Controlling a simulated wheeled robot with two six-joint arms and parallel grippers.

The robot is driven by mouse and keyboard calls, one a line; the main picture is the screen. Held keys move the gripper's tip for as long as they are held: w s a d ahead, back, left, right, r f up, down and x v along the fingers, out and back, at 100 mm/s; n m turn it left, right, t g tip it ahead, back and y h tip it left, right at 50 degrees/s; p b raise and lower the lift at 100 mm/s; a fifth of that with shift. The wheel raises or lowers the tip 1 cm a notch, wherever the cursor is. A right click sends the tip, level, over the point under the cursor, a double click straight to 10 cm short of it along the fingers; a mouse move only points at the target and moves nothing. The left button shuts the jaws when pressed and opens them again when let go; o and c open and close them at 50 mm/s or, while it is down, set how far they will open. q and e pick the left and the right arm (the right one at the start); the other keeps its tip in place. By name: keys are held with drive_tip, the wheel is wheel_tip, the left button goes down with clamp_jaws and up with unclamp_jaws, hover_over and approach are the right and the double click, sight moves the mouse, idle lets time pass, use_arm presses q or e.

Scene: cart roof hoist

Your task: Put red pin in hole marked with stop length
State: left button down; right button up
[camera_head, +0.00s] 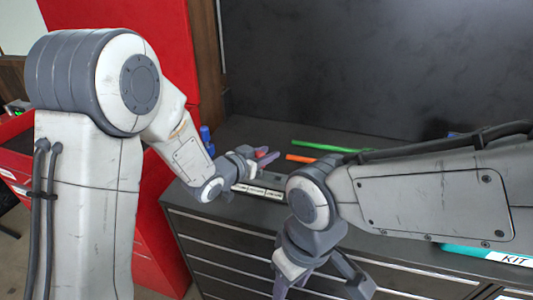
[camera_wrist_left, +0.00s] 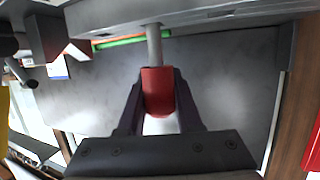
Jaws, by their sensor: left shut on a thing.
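My left gripper (camera_head: 262,156) reaches over the bench beside a dark block with white labels (camera_head: 258,191). In the left wrist view its dark fingers (camera_wrist_left: 159,98) are shut on the red pin (camera_wrist_left: 158,90). The pin's red head is between the fingers, and its grey shaft (camera_wrist_left: 154,45) points toward a grey bar (camera_wrist_left: 210,14) at the top. The shaft's tip meets the bar's edge in the picture; I cannot tell whether it is inserted. The label text is too small to read. My right gripper (camera_head: 322,286) hangs low in front, fingers apart and empty.
A green rod (camera_head: 330,146) and an orange rod (camera_head: 300,158) lie on the dark bench top (camera_head: 250,130). A blue object (camera_head: 206,136) stands behind my left arm. A teal KIT box (camera_head: 485,255) is at right. Red cabinets stand at left.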

use_arm(q)
drive_tip(key=c, duration=0.5)
unclamp_jaws()
drive_tip(key=shift+b+v, duration=2.45)
drive_tip(key=shift+v, duration=2.8)
